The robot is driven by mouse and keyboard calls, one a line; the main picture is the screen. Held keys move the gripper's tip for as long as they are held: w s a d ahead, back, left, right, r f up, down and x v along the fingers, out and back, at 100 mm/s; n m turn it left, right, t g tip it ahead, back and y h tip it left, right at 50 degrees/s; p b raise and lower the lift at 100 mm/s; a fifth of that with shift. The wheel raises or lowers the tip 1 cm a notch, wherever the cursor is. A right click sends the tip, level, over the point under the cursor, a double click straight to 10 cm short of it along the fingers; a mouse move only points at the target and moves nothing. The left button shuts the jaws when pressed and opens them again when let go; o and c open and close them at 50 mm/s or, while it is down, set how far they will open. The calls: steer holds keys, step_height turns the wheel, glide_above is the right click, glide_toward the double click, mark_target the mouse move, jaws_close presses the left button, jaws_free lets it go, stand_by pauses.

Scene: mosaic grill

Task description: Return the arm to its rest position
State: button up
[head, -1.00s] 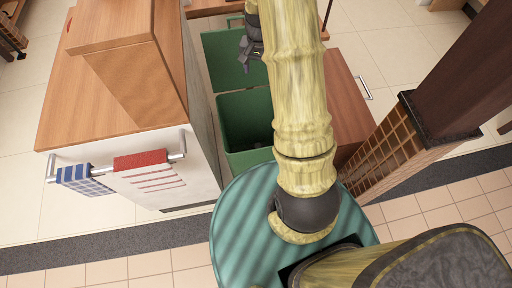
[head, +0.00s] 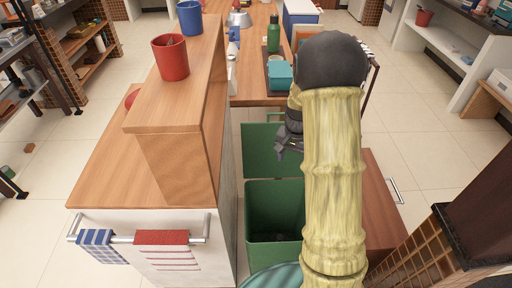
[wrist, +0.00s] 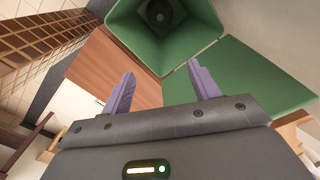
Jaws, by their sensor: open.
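My gripper (head: 286,149) shows in the head view at the left side of my pale, bamboo-like arm, in front of the raised green lid of a bin. In the wrist view my gripper (wrist: 160,85) has its two purple fingers spread apart with nothing between them. The green bin (head: 275,207) stands open below it, and its inside also shows in the wrist view (wrist: 196,40). A small round dark thing (wrist: 159,13) lies at the bottom of the bin. Part of my gripper is hidden behind the arm in the head view.
A wooden counter (head: 110,165) with a raised shelf, a red cup (head: 170,58) and a blue cup (head: 190,17) is on the left. A brown cabinet (head: 384,190) stands right of the bin. A table (head: 250,85) with a green bottle (head: 273,35) lies behind. Open floor is at right.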

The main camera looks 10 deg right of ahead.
steer(key=s+a+r+n+t+p, duration=0.1)
steer(key=s+a+r+n+p, duration=0.3)
steer(key=s+r, duration=0.4)
steer(key=s+a+r+n+t+p, duration=0.1)
steer(key=s+a+r+n+p, duration=0.2)
steer(key=s+a+r+p, duration=0.3)
step_height(320, 180, up, 4)
steer(key=shift+s+r+n+t, duration=0.2)
steer(key=shift+s+n+t, duration=0.15)
steer(key=shift+s, duration=0.75)
steer(key=shift+a, duration=0.1)
